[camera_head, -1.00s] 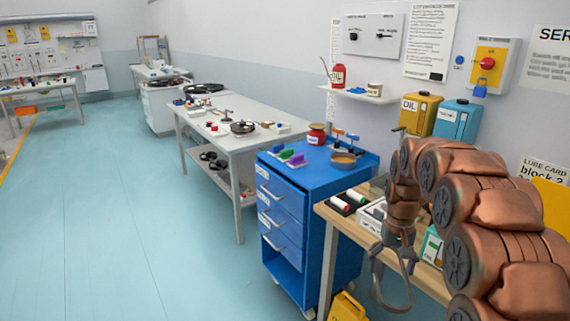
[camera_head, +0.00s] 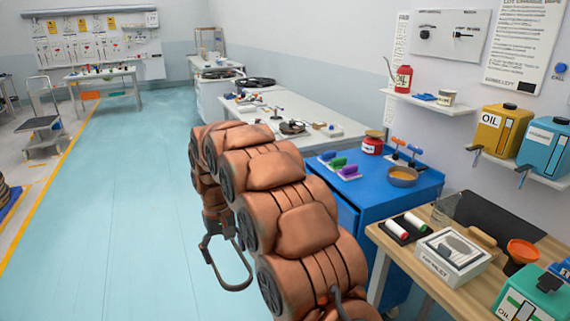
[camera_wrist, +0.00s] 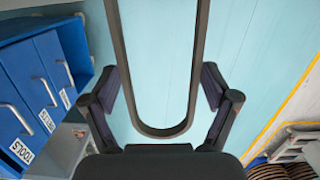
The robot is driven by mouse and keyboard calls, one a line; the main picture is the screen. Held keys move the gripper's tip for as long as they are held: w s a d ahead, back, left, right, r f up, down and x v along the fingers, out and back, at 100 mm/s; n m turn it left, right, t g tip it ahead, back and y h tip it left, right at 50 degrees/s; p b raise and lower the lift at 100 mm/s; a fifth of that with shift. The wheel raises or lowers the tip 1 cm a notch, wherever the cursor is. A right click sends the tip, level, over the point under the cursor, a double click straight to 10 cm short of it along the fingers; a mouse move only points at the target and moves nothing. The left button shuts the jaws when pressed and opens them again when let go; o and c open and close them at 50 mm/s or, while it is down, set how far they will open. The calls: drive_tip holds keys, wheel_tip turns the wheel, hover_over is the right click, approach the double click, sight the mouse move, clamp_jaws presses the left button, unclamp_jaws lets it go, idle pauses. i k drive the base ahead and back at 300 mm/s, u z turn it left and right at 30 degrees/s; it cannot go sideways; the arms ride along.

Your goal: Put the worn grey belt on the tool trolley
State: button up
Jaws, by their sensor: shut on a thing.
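My gripper (camera_head: 218,225) is shut on the worn grey belt (camera_head: 236,287), which hangs below it as a long loop. In the wrist view my gripper (camera_wrist: 161,92) has a finger against each side of the belt (camera_wrist: 160,132), and part of the loop runs out of the top edge. The tool trolley (camera_head: 376,193) is blue and stands right of the gripper in the head view, partly hidden by my arm. The trolley's drawers (camera_wrist: 40,85) show at the left of the wrist view. The belt is over the floor, apart from the trolley.

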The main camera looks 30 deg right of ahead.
sight(361, 163)
drive_tip(key=u, duration=0.25)
drive_tip(key=i, duration=1.55)
drive_tip(key=z, duration=0.8)
drive_tip(key=i, duration=1.05)
drive_tip(key=z, duration=1.25)
drive_tip(key=i, duration=0.7)
drive_tip(key=z, duration=0.05)
